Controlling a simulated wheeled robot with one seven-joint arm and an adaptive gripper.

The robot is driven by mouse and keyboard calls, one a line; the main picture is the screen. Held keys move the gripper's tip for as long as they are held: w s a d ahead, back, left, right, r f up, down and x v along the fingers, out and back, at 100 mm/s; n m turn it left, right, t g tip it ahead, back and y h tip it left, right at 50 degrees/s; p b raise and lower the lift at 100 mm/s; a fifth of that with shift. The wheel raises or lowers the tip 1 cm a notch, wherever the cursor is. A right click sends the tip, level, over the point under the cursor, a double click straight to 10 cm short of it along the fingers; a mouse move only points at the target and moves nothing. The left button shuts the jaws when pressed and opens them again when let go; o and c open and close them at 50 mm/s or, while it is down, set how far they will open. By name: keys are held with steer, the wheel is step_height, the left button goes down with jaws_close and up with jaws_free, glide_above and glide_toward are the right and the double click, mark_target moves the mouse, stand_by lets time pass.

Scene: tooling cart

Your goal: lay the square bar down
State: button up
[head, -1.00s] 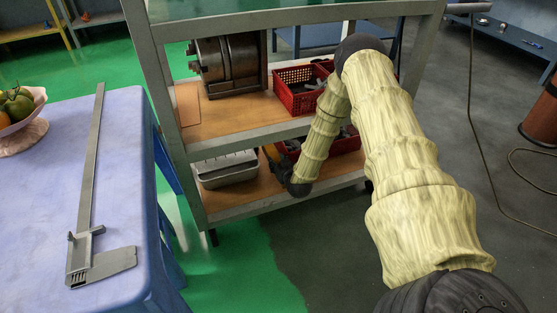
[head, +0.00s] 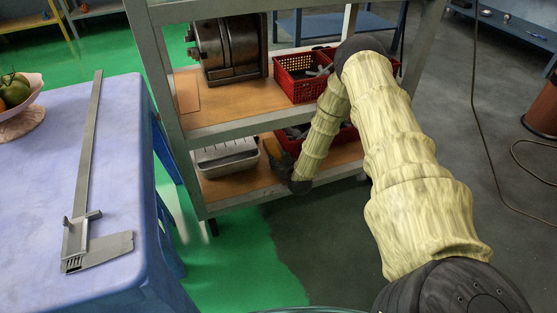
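I cannot make out the square bar with certainty in the head view. My arm reaches down to the cart's lower shelf (head: 235,188). My gripper (head: 278,156) is dark and small at the arm's end, by the shelf's front edge and to the right of a grey metal tray (head: 226,157). Its fingers are mostly hidden, so I cannot tell whether they are open or hold anything. A brownish-orange patch shows beside it.
A red crate (head: 297,88) with grey pieces and a dark metal machine part (head: 232,52) stand on the upper shelf. A blue table (head: 35,190) with a large caliper (head: 85,170) and a fruit bowl (head: 22,122) is at left. Cart posts flank the shelves.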

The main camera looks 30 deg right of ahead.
steer(key=shift+o, duration=0.8)
steer(key=shift+r, duration=0.15)
steer(key=p+v, duration=0.4)
steer(key=v, duration=0.7)
steer(key=shift+s+r, duration=0.15)
steer(key=shift+s, duration=0.15)
steer(key=s+a+f+n+g+y, duration=0.1)
steer(key=s+a+f+g+y, duration=0.15)
steer(key=s+a, duration=0.55)
steer(key=s+a+f+g+y, duration=0.1)
steer(key=s+a+f+g, duration=0.35)
steer(key=a, duration=0.45)
steer(key=s+a+r+g, duration=0.1)
steer(key=s+a+g, duration=0.2)
steer(key=s, duration=0.9)
steer(key=s+a+r+n+g, duration=0.1)
steer(key=s+a+g, duration=0.2)
steer(key=s, duration=1)
steer(key=shift+s+a+g, duration=0.25)
steer(key=shift+a+g, duration=0.05)
steer(key=shift+a, duration=0.9)
